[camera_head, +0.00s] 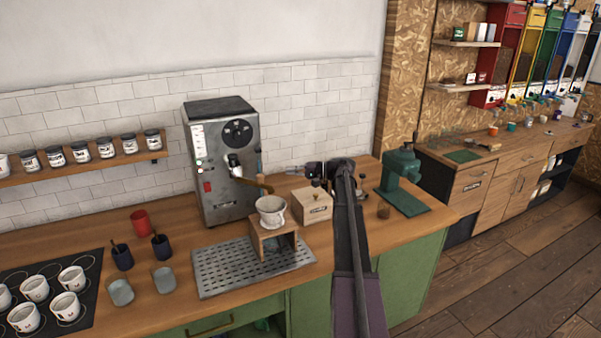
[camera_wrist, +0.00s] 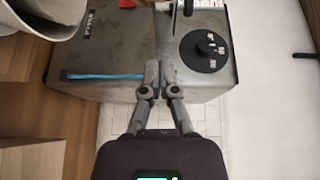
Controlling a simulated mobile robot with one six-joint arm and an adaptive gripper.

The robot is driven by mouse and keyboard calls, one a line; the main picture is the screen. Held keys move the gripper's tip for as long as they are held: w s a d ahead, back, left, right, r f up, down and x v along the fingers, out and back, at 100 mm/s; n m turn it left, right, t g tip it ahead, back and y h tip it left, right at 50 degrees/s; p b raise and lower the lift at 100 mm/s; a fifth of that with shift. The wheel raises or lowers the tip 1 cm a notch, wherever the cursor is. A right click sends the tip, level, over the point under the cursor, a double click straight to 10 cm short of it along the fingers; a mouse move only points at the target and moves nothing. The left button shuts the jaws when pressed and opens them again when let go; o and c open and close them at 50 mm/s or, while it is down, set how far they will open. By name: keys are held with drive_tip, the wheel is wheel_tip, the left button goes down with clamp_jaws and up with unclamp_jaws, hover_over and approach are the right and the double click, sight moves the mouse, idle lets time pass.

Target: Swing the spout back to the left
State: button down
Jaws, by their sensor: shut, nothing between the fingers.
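The steel machine (camera_head: 222,165) stands against the tiled wall. Its brass-coloured spout (camera_head: 252,183) reaches from the round silver joint on its front toward the right, its end near the white dripper (camera_head: 271,212). My gripper (camera_head: 290,170) is to the right of the machine and spout, apart from the spout in the head view, pointing left. In the wrist view my gripper (camera_wrist: 152,68) is shut and empty, with the machine's steel body (camera_wrist: 120,45) and black dial (camera_wrist: 207,50) beyond the fingertips. I cannot make out the spout clearly there.
The dripper sits on a wooden stand above a perforated drip tray (camera_head: 215,277). A wooden box grinder (camera_head: 312,205) stands below my gripper, and a green grinder (camera_head: 402,168) to the right. Cups (camera_head: 120,291) stand left of the tray.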

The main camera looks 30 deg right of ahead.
drive_tip(key=shift+w+a+f, duration=0.1)
drive_tip(key=shift+w+a, duration=0.25)
drive_tip(key=shift+a, duration=0.9)
drive_tip(key=shift+w+a, duration=0.35)
drive_tip(key=shift+a, duration=0.85)
drive_tip(key=shift+w+a+f, duration=0.1)
drive_tip(key=shift+w+a, duration=0.25)
drive_tip(key=shift+a, duration=0.9)
